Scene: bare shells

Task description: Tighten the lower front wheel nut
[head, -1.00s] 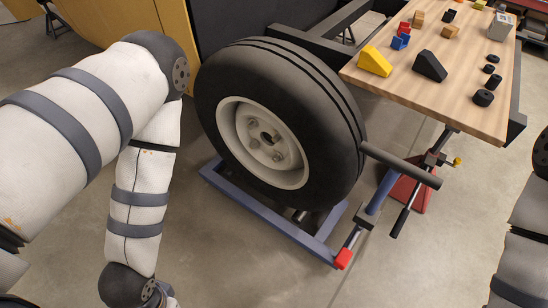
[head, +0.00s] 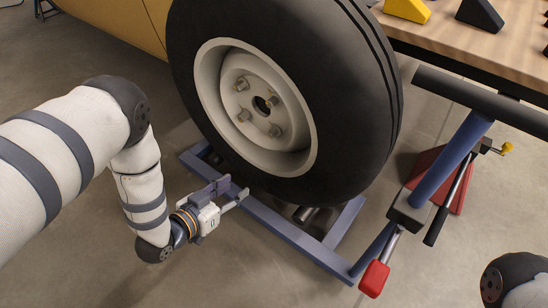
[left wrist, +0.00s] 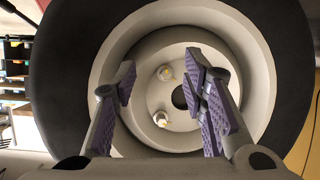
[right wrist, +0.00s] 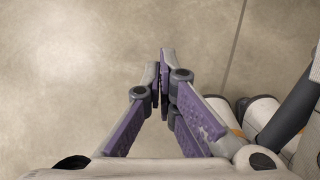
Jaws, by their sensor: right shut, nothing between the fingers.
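The wheel (head: 290,60) is a black tyre on a pale dished rim. Several metal nuts surround its dark centre hole; one nut (head: 244,115) is at the lower left and another (head: 274,130) at the lower right. My left gripper (head: 237,189) is open and empty, low in front of the wheel. In the left wrist view, its spread fingers (left wrist: 163,82) frame an upper nut (left wrist: 165,72) and a lower nut (left wrist: 161,118), with a finger hiding part of the hub's right side. My right gripper (right wrist: 163,72) is shut and empty above bare floor.
A blue frame (head: 285,238) lies under the wheel. A stand with a dark bar (head: 480,100) and a red end (head: 374,279) is to the right. A wooden table (head: 460,40) with blocks is at upper right. The floor at lower left is mostly clear.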

